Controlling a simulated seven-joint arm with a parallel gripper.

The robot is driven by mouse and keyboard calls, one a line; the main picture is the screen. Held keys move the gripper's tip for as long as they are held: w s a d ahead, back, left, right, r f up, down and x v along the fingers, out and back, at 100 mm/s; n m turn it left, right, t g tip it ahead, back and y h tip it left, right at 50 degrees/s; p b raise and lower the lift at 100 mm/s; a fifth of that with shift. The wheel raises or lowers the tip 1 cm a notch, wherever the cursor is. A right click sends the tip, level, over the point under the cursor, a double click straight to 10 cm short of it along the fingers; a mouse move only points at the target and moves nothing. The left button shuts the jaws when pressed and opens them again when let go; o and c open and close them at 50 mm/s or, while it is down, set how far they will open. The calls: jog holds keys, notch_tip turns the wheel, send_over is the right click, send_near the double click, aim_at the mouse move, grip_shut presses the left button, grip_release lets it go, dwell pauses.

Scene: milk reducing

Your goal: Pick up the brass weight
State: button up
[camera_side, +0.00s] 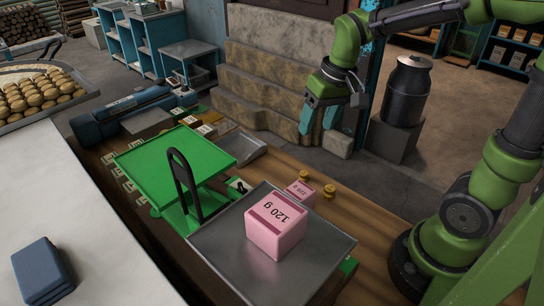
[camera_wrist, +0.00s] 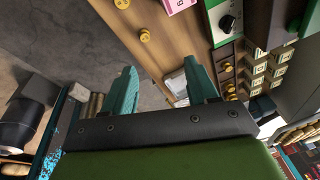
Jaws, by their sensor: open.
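Two small brass weights stand on the wooden bench in the side view, one (camera_side: 304,175) behind the smaller pink block and one (camera_side: 330,191) to its right. Two also show at the top of the wrist view, one whole (camera_wrist: 145,35) and one (camera_wrist: 122,3) cut by the edge. My gripper (camera_side: 318,122) points down with its teal fingers apart and nothing between them. It hangs above and behind the weights, apart from them. In the wrist view my gripper (camera_wrist: 162,68) has both fingers spread, with the brass weights beyond the tips.
A green balance has a green plate (camera_side: 160,160) and a steel pan (camera_side: 220,235) bearing a pink 120 g block (camera_side: 276,226). A smaller pink block (camera_side: 299,192) is beside the pan. Small brass pieces (camera_wrist: 228,68) sit in a wooden rack. A dark milk can (camera_side: 406,92) stands behind.

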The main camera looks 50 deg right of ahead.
jog(key=w+d+f+n+g, duration=0.2)
jog(key=w+d, duration=0.1)
jog(key=w, duration=0.2)
send_over(304, 173)
jog(key=shift+h, duration=0.4)
jog(key=f, duration=1.1)
jog(key=shift+w+d+f, duration=0.1)
jog(key=shift+w+d, duration=0.05)
jog(key=shift+d, duration=0.15)
jog(key=shift+a+f, duration=0.2)
jog(key=shift+f, duration=1.15)
jog(key=shift+a+f, duration=0.15)
jog(key=shift+f, duration=1.15)
jog(key=shift+c, duration=0.4)
grip_shut()
